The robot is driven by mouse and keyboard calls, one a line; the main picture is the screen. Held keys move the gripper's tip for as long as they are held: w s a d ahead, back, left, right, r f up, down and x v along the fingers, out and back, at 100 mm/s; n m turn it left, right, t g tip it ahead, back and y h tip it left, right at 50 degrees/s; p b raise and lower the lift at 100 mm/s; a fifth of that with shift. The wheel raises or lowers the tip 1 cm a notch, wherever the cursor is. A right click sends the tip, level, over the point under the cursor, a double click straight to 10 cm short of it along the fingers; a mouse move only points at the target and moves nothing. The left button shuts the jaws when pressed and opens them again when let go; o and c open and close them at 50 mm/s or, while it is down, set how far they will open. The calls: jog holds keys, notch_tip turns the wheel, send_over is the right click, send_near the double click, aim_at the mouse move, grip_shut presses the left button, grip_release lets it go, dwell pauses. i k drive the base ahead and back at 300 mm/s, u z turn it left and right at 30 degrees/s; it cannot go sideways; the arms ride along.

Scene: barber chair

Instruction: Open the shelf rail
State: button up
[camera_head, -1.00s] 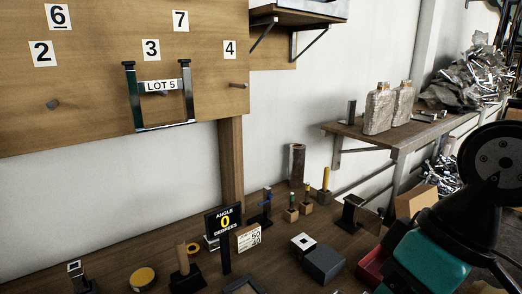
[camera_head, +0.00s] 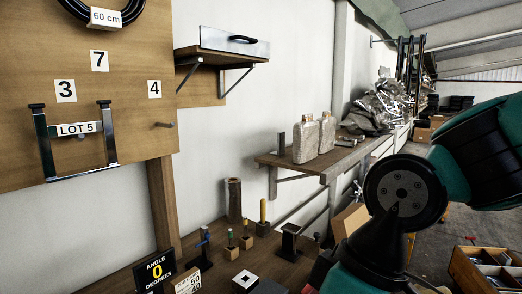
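A small wall shelf (camera_head: 208,56) on dark angled brackets is at the upper middle. A pale metal front panel or rail (camera_head: 217,38) stands upright along its edge, with a dark bar handle (camera_head: 243,39) on it. The panel appears to be in its raised position. Part of my arm, teal and black, fills the right side. My gripper's fingers are not visible, so I cannot tell their distance from the shelf.
A wooden board (camera_head: 125,120) at left carries number cards and a "LOT 5" metal frame (camera_head: 108,147). A lower wooden shelf (camera_head: 283,163) holds two wrapped bottles (camera_head: 306,140). Small tools crowd the bench (camera_head: 215,250). White wall is bare between the shelves.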

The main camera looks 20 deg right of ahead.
aim_at(211, 38)
jog(key=u, duration=0.05)
jog(key=k, duration=0.6)
jog(key=z, duration=0.85)
jog(key=i, duration=1.25)
jog(key=u, duration=0.1)
